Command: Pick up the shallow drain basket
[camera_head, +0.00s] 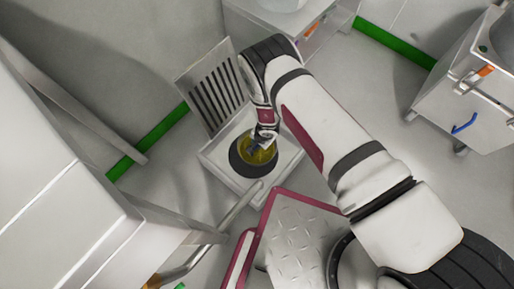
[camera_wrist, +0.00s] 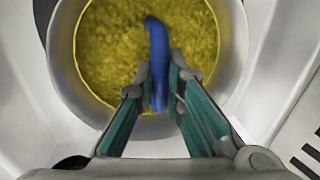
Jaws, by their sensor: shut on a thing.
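The shallow drain basket is a round grey-rimmed pan with yellow granular stuff in it. It shows in the wrist view (camera_wrist: 231,45) and below my gripper in the head view (camera_head: 258,152). A blue upright handle (camera_wrist: 157,38) rises from it. My gripper (camera_wrist: 160,88) is shut on this handle, with one finger on each side. In the head view, my gripper (camera_head: 263,137) hides part of the basket. A dark ring (camera_head: 239,165) surrounds the basket; I cannot tell whether the basket is raised from it.
The basket is within a white square basin (camera_head: 208,158) in the floor. A slotted grate (camera_head: 215,88) leans on the wall behind it. A metal cabinet (camera_head: 60,200) stands at left, with a pipe close to the basin. A wheeled cart (camera_head: 470,100) stands at right.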

